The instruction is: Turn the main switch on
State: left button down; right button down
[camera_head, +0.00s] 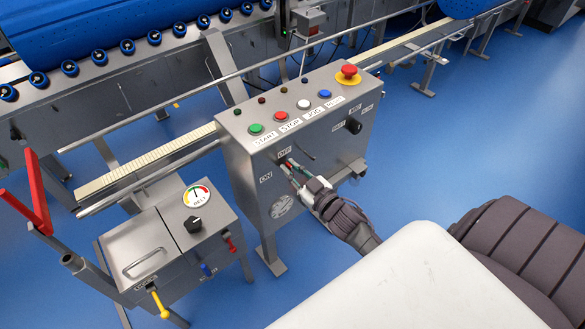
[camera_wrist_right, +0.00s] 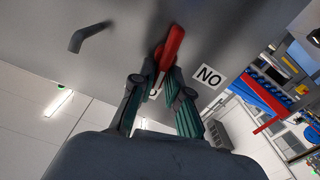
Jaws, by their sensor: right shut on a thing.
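The main switch is a red handle on the front of the grey steel control box (camera_head: 235,165), between an OFF label (camera_head: 283,152) and an ON label (camera_head: 265,178). My right gripper (camera_head: 289,168) is shut on the red handle (camera_wrist_right: 171,48), which shows above the fingers in the right wrist view. The ON label (camera_wrist_right: 208,76) appears upside down beside the fingers there. Another label is partly hidden behind them. The fingers hide much of the handle in the head view, and I cannot tell its exact angle. My left gripper is not in view.
Coloured buttons (camera_head: 255,129) and a red emergency stop (camera_head: 349,71) sit on the box top. A black knob (camera_head: 353,126) and a bent lever (camera_wrist_right: 88,38) stick out of its front. A smaller cabinet (camera_head: 150,246) stands at the left. Conveyor rails run behind.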

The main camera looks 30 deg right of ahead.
jog(key=shift+s+a+f+n+b, duration=0.15)
jog(key=shift+f+n+b, duration=0.3)
jog(key=shift+n, duration=2.1)
jog(key=shift+w+a+f+n+b, duration=0.1)
jog(key=shift+a+f+n+b, duration=0.35)
jog(key=shift+n, duration=2.05)
jog(key=shift+s+f+n+b, duration=0.15)
jog(key=shift+n+b, duration=0.55)
jog(key=shift+n, duration=1.85)
jog(key=shift+w, duration=0.1)
jog(key=c, duration=1.2)
grip_release()
jog(key=shift+d, duration=0.15)
jog(key=s, duration=1.2)
jog(key=shift+d, duration=0.4)
